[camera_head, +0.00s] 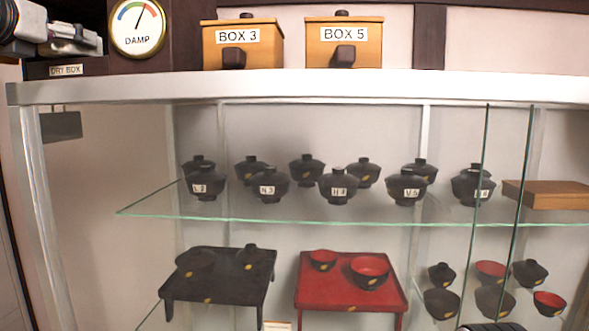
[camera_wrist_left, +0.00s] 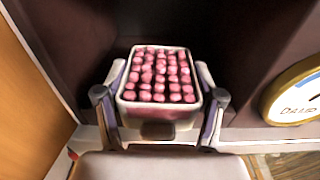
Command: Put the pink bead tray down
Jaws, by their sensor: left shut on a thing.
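The pink bead tray (camera_wrist_left: 158,75) is a pale-rimmed tray filled with rows of pink beads, with a dark handle at its near side. In the left wrist view it lies between the two fingers of my left gripper (camera_wrist_left: 159,112), which is shut on it. The tray is at the opening of the dark dry box (camera_wrist_left: 235,70). I cannot tell whether its underside touches the box floor. In the head view my left gripper (camera_head: 78,38) is at the top left, by the dry box label (camera_head: 66,70); the tray is not clear there.
A damp dial (camera_head: 137,27) is on the dry box front, close right of the tray. Box 3 (camera_head: 242,47) and box 5 (camera_head: 343,45) stand further right. Below is a glass-shelved cabinet (camera_head: 300,88) with lidded bowls, a black table (camera_head: 215,275) and a red table (camera_head: 350,290).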

